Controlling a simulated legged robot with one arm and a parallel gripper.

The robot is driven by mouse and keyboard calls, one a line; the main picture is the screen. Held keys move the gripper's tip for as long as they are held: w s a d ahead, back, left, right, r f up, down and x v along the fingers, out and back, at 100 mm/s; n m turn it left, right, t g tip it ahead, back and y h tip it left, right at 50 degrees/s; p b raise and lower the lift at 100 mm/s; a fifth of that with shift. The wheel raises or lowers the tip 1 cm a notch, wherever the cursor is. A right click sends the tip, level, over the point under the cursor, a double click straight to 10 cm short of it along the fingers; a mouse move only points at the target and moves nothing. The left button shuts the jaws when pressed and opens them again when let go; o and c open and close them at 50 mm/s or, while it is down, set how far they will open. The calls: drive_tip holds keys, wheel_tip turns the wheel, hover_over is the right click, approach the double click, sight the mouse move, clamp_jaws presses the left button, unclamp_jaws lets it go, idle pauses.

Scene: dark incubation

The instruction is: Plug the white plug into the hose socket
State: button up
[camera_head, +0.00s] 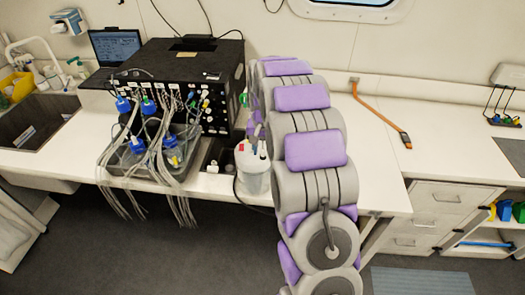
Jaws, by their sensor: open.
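My grey and purple arm rises from the lower right and bends over the counter. Its far end folds behind its own links, so I cannot make out my gripper. A white canister (255,182) stands at the counter's front edge, just left of my arm. Its lid has small red and green fittings, and a dark hose runs from it. My arm partly covers its right side. I cannot tell which small part is the white plug or the hose socket; both are too small or hidden.
A black box (178,66) with ports stands at the back. Before it, a grey tray (110,152) holds bottles with blue caps and many hanging tubes. A laptop (115,45) and sink are at left.

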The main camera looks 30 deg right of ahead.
drive_tip(key=shift+c, duration=0.2)
idle(0.6)
clamp_jaws()
drive_tip(key=shift+r, duration=0.15)
idle(0.5)
drive_tip(key=shift+r+p, duration=1.1)
drive_tip(key=shift+r, duration=1.8)
